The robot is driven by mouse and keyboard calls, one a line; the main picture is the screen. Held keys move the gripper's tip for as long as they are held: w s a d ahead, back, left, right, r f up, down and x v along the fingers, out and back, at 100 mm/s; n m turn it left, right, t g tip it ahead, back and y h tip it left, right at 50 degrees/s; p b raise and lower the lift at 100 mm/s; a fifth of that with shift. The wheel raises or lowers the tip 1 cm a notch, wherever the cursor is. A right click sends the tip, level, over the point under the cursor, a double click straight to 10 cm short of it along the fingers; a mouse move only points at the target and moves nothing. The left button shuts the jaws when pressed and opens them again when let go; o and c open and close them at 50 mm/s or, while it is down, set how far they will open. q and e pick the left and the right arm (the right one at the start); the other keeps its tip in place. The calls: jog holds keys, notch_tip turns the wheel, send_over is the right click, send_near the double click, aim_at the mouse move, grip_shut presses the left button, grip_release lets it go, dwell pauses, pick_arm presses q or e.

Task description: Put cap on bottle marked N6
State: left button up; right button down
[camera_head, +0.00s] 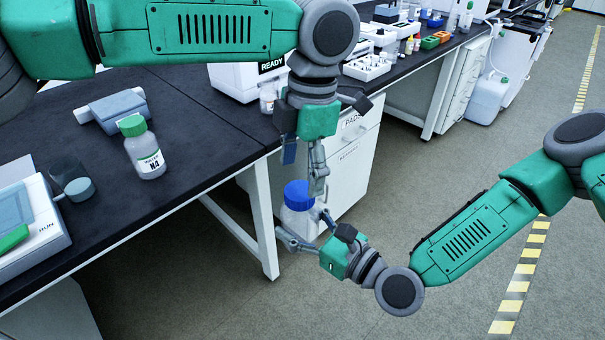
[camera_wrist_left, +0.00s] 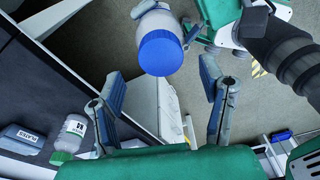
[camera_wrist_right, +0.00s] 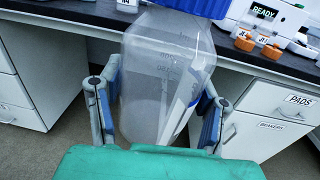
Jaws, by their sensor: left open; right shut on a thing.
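My right gripper (camera_head: 303,228) is shut on a clear, graduated bottle (camera_wrist_right: 160,85), one finger on each side, and holds it upright beyond the bench's front edge. A blue cap (camera_head: 297,194) sits on top of this bottle. No N6 mark shows on the visible side. My left gripper (camera_wrist_left: 162,85) is open and empty, pointing down just above the blue cap (camera_wrist_left: 160,52), which lies ahead of its fingers. Another bottle (camera_head: 149,158), marked N4, stands on the bench with a green cap (camera_head: 132,125) on it; it also shows in the left wrist view (camera_wrist_left: 74,132).
The black bench (camera_head: 190,165) has clear room right of the N4 bottle. An instrument (camera_head: 35,225) and a grey device (camera_head: 117,107) stand at left. A READY device (camera_head: 235,80) and racks stand farther back. A PADS drawer cabinet (camera_head: 350,165) is behind the held bottle.

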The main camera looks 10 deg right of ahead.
pick_arm(q)
jog(key=shift+c, duration=0.4)
jog(key=n, duration=0.6)
jog(key=shift+s+r+n, duration=0.1)
jog(key=shift+r+n, duration=0.15)
jog(key=shift+n, duration=0.05)
jog(key=n, duration=0.6)
jog(key=shift+s+d+r+n, duration=0.1)
jog(key=shift+r+n, duration=0.1)
jog(key=shift+n, duration=0.2)
jog(key=n, duration=0.6)
jog(key=shift+r+n, duration=0.2)
jog(key=shift+n, duration=0.1)
jog(key=n, duration=0.4)
jog(key=shift+r+n, duration=0.15)
jog(key=shift+n, duration=0.15)
jog(key=n, duration=0.6)
jog(key=shift+r+n+h, duration=0.2)
jog(key=shift+n+h, duration=0.1)
jog(key=shift+n, duration=0.1)
jog(key=n, duration=0.4)
jog(key=shift+r, duration=0.15)
jog(key=n, duration=0.7)
jog(key=shift+r, duration=0.25)
jog(key=n, duration=0.5)
jog(key=shift+a+r+n+t+h, duration=0.2)
jog(key=shift+n+t+h, duration=0.1)
